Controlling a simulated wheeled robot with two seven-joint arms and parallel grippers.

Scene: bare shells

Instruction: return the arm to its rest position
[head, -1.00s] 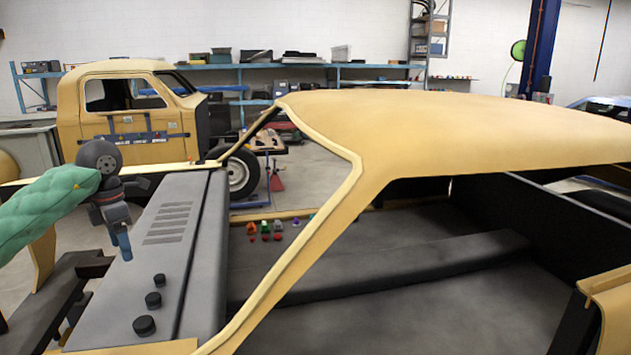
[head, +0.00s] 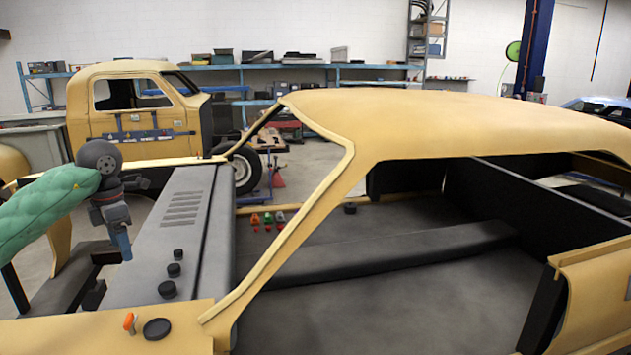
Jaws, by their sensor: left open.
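My left arm, in a quilted green sleeve, comes in from the left edge of the head view. My left gripper (head: 124,250) hangs from its dark wrist with the fingers pointing down, over the left side of the grey dashboard panel (head: 190,245). It is open, and I see nothing held between its fingers. The gap between the fingertips is hard to make out from this angle. My right arm and right gripper are not in view.
A yellow car shell (head: 430,118) fills the middle and right. Several black knobs (head: 167,290) stand on the dashboard. An orange piece (head: 130,322) and black disc (head: 157,328) sit on the front yellow panel. A truck cab (head: 135,110) and shelves (head: 290,75) stand behind.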

